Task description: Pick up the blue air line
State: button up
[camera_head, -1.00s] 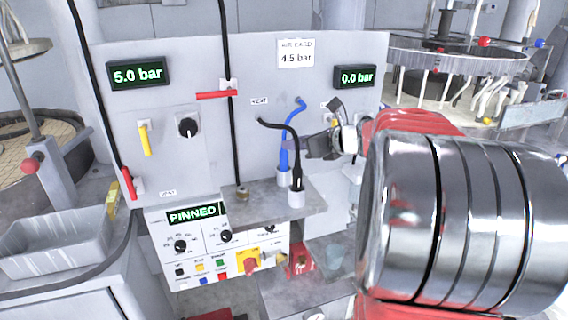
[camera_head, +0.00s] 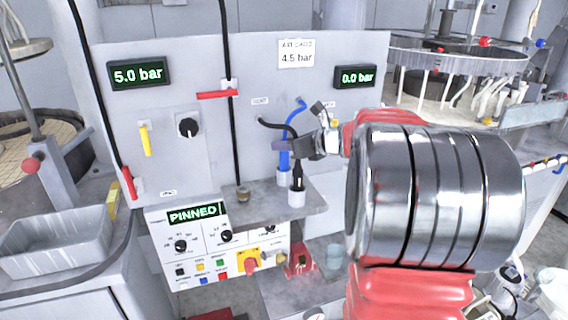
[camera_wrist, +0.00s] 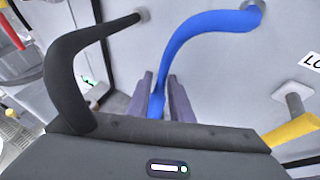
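The blue air line (camera_head: 290,122) runs from a fitting on the grey panel down to a holder on the ledge (camera_head: 312,205). It also shows in the wrist view (camera_wrist: 205,24), curving down from upper right. In the wrist view my gripper's two purple-grey fingers (camera_wrist: 163,88) stand apart on either side of the blue line's lower part. Contact cannot be told. The line's lower end is hidden behind my gripper body in that view.
A black air line (camera_head: 296,165) stands close beside the blue one; it curves up at the left in the wrist view (camera_wrist: 68,75). A yellow handle (camera_wrist: 295,130) is at the right there. A control box (camera_head: 215,245) reading PINNED is below the panel.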

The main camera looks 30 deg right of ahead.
jog(key=shift+c, duration=0.6)
grip_shut()
notch_tip(320, 180, up, 7)
jog(key=shift+f, duration=0.2)
jog(key=shift+s+r, duration=0.25)
jog(key=shift+r, duration=0.05)
jog(key=s+d, duration=0.2)
jog(key=s, duration=1.5)
jog(key=shift+s+d, duration=0.2)
jog(key=shift+d, duration=0.05)
jog(key=shift+f, duration=0.1)
